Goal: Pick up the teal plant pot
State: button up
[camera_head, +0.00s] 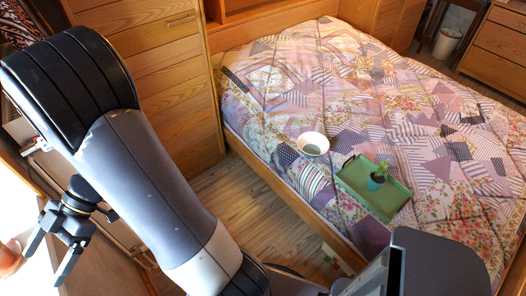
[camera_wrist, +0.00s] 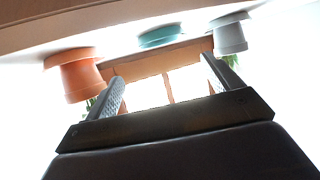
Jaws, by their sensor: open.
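The teal plant pot (camera_head: 376,183) holds a small green plant. It stands upright on a green tray (camera_head: 350,180) on the bed in the head view. My gripper (camera_head: 47,266) is at the lower left of that view, far from the pot, with the bedside floor between them. The wrist view shows my gripper (camera_wrist: 164,82) with its two fingers apart and nothing between them. A round, flat teal piece (camera_wrist: 160,36), like a saucer, lies beyond the fingers there; I see no pot on it.
An orange pot (camera_wrist: 78,75) and a grey pot (camera_wrist: 230,36) flank the fingers in the wrist view. A white bowl (camera_head: 312,144) sits on the quilted bed (camera_head: 290,80) beside the tray. A wooden cabinet (camera_head: 165,80) stands left of the bed. Bare floor (camera_head: 225,190) shows between.

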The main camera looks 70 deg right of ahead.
aim_at(377, 179)
jog(key=z, duration=3.7)
